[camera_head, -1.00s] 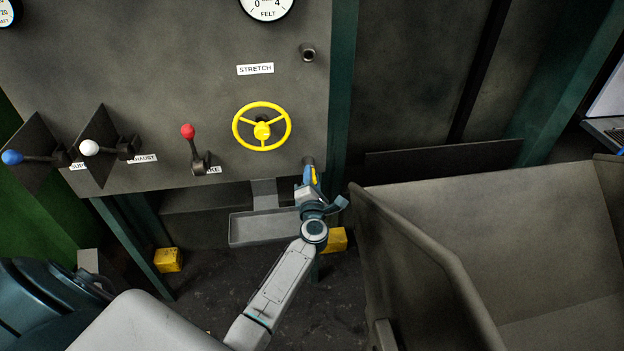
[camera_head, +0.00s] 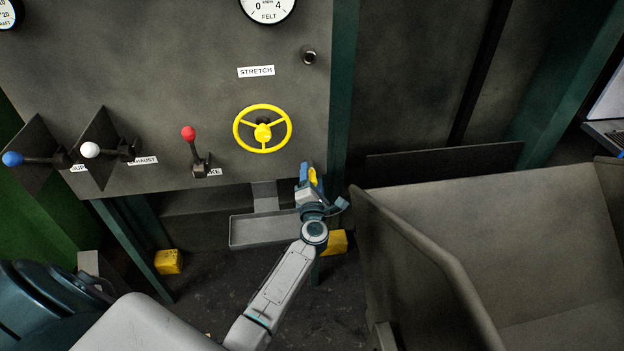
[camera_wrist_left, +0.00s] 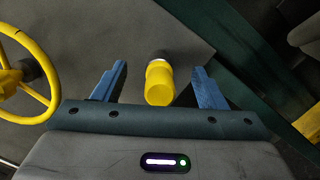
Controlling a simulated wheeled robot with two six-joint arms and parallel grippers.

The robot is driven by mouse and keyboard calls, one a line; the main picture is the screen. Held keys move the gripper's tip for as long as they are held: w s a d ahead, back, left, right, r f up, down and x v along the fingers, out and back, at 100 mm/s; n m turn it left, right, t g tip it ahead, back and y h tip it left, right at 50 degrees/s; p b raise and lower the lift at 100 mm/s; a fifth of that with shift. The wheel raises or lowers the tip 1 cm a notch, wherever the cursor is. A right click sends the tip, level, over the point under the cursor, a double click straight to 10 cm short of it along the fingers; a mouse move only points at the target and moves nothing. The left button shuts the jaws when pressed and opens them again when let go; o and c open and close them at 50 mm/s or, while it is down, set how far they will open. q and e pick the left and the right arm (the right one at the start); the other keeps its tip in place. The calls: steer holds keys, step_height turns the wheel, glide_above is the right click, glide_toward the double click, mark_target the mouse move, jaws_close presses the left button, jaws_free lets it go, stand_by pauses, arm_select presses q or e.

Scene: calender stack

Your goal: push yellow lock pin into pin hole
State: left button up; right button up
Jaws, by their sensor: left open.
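The yellow lock pin (camera_wrist_left: 159,84) stands out from the grey panel in the left wrist view, between my two blue fingers. Clear gaps show on both sides of it. Its far end meets a grey collar (camera_wrist_left: 160,55) on the panel; the hole itself is hidden, so I cannot tell how deep the pin sits. In the head view the pin (camera_head: 312,176) shows as a small yellow piece at my left gripper (camera_head: 307,171). The left gripper (camera_wrist_left: 160,88) is open, at the panel's lower right corner. My right gripper is not in view.
A yellow handwheel (camera_head: 262,128) is just left of the gripper, also in the wrist view (camera_wrist_left: 22,75). A red-knobbed lever (camera_head: 190,140) is farther left. An empty collar (camera_head: 309,56) sits higher on the panel. A large grey bin (camera_head: 430,250) stands at right.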

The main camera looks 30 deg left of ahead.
arm_select(q)
steer(key=shift+w+d+r+p+v, duration=0.1)
steer(key=shift+d+p+v, duration=0.1)
steer(key=shift+v, duration=0.95)
steer(key=shift+w+d+r+p+v, duration=0.1)
steer(key=shift+p+v, duration=0.05)
steer(key=shift+v, duration=1.05)
steer(key=shift+d+p+v, duration=0.1)
steer(key=shift+p+v, duration=0.1)
steer(key=shift+v, duration=0.95)
